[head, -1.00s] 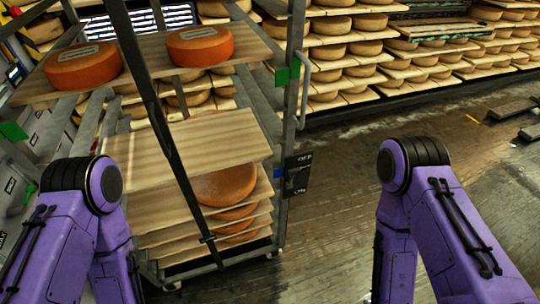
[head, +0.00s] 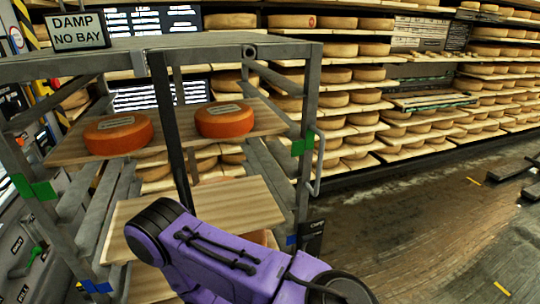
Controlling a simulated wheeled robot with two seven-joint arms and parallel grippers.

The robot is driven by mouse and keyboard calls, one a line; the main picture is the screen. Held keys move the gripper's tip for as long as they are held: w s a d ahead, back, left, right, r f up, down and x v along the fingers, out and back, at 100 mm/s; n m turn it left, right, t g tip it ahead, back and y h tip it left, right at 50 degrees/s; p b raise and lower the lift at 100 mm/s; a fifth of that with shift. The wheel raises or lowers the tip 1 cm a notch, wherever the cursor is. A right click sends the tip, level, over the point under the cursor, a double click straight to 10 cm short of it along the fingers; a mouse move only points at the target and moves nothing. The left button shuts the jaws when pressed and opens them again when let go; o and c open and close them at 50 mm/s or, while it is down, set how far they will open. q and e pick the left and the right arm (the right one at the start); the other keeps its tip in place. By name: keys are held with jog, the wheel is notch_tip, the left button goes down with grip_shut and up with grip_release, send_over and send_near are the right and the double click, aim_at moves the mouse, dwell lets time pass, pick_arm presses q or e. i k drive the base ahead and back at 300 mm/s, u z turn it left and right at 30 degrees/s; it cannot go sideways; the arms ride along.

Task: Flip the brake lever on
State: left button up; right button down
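A grey panel (head: 22,265) with small labels stands at the lower left. A green handle (head: 37,252) sits on it; I cannot tell whether this is the brake lever. The grey rack (head: 250,52) fills the left and middle, with a dark upright bar at its front. No brake lever can be clearly made out on the rack, and its lower part is hidden or out of frame. One purple arm of mine crosses the lower middle, in front of the rack's lower boards. Both grippers are out of view.
Two orange cheese wheels (head: 118,134) (head: 224,120) lie on the rack's upper board (head: 172,143). A sign (head: 79,31) reading "DAMP NO BAY" stands on top. Shelves of cheese (head: 350,95) line the back.

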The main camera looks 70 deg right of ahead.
aim_at(305, 238)
jog(key=u, duration=0.1)
jog(key=k, duration=0.7)
jog(key=z, duration=1.25)
